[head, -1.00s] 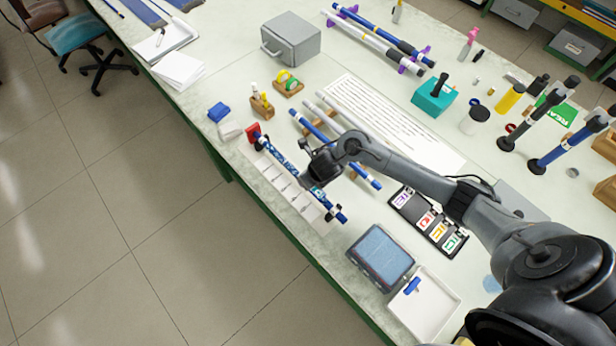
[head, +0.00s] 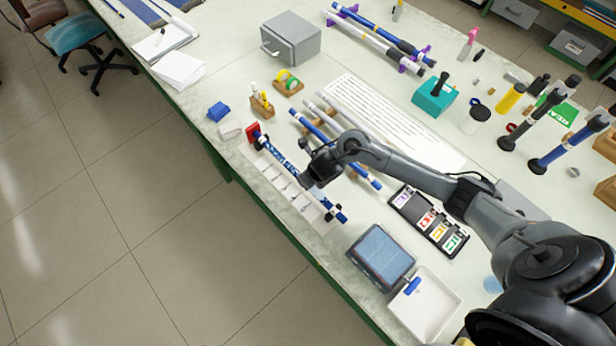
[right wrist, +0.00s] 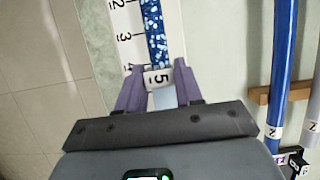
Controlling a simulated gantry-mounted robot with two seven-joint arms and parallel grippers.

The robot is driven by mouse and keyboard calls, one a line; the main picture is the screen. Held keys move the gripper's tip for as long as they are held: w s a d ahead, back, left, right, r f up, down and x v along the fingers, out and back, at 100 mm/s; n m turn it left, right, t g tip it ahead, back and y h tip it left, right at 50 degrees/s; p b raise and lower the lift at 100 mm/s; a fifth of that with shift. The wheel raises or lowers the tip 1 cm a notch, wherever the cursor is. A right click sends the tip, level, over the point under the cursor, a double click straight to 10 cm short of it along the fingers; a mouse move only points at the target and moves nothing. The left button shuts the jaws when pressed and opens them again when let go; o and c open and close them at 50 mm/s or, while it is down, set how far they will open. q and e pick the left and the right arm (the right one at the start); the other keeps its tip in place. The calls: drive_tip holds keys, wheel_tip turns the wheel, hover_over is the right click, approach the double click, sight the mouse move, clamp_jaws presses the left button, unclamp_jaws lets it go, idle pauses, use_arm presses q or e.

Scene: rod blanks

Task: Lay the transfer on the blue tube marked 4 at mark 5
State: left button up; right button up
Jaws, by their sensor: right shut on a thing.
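A blue tube (head: 275,151) with white speckles lies in a holder with a red end block (head: 253,131), beside a white strip (head: 270,174). In the right wrist view the speckled tube (right wrist: 153,30) runs down beside the strip's numbers 2, 3 and 4 (right wrist: 125,35). My right gripper (right wrist: 160,82) is over the tube, its purple fingers shut on a small pale piece (right wrist: 163,97). A white label marked 5 (right wrist: 158,78) shows between the fingertips; whether it is on the held piece or the tube I cannot tell. The tube's own number is not legible. My left gripper is not in view.
Another blue tube (head: 317,126) lies on a wooden rest to the right. A dark card tray (head: 428,220), a tablet (head: 380,257) and a white tray (head: 425,305) stand near the front edge. A grey box (head: 290,40) stands behind.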

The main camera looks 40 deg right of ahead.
idle(0.3)
drive_tip(key=shift+r+p, duration=0.55)
wheel_tip(320, 180, up, 6)
drive_tip(key=p, duration=0.5)
drive_tip(key=shift+f, duration=0.2)
drive_tip(key=shift+r, duration=0.1)
drive_tip(key=shift+a, duration=0.1)
